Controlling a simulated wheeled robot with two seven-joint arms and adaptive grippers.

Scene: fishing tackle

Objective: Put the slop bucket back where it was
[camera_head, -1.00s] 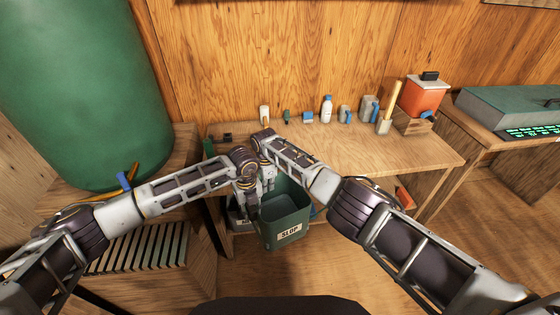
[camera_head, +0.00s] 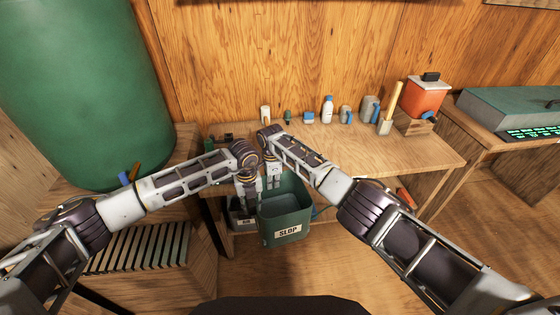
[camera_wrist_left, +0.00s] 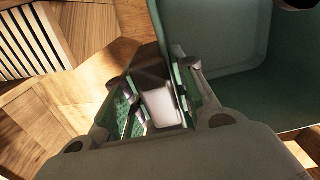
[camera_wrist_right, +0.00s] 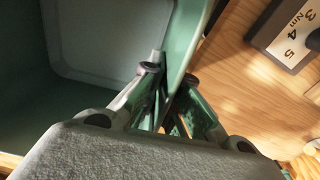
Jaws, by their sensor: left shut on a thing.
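The slop bucket (camera_head: 286,215) is a dark green open bin with a white SLOP label, in front of the wooden bench in the head view. My left gripper (camera_head: 247,200) is shut on its wall near the left corner. In the left wrist view the gripper (camera_wrist_left: 160,100) has one finger inside the bucket (camera_wrist_left: 222,40) and one outside.
A small grey bin (camera_head: 240,217) sits beside the bucket under the bench (camera_head: 345,147). Bottles and small items line the bench back. A slatted wooden crate (camera_head: 150,250) stands left, below a big green barrel (camera_head: 85,90). The floor (camera_head: 350,255) to the right is clear.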

